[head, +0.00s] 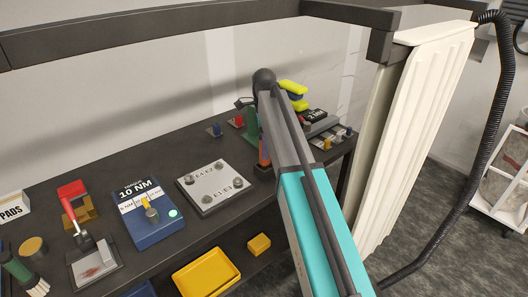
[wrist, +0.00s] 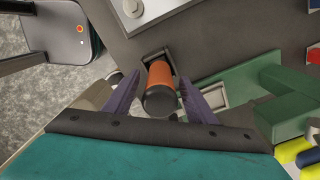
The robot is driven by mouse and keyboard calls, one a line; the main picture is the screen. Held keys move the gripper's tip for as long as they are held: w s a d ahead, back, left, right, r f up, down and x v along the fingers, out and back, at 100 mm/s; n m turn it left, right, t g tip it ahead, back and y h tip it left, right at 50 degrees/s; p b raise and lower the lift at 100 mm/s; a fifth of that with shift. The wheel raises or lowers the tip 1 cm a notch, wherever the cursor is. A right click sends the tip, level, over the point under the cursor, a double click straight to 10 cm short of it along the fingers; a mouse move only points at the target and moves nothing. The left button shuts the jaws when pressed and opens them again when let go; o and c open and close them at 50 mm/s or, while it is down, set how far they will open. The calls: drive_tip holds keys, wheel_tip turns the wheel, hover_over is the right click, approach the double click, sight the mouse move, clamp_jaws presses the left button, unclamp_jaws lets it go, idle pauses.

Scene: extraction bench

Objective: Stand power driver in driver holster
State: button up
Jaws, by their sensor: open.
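The power driver has an orange body and a dark round end; it shows in the wrist view (wrist: 160,74) and as a small orange strip beside my arm in the head view (head: 264,157). It looks upright, its lower end at the dark square driver holster (wrist: 149,55). The holster also shows in the head view (head: 263,173). How deep the driver sits is hidden. My gripper (wrist: 160,88) is open, with one purple finger on each side of the driver. I see small gaps beside it. In the head view my arm hides the fingers.
A green stand (wrist: 238,82) is close to the right of the driver in the wrist view. A pale plate with several knobs (head: 213,185) lies left of the holster. A blue 10 NM box (head: 148,213) is farther left. A yellow tray (head: 206,272) sits lower down.

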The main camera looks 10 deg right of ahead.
wheel_tip(320, 180, up, 10)
drive_tip(key=shift+f+b, duration=0.15)
drive_tip(key=shift+b, duration=1)
drive_tip(key=shift+f, duration=0.1)
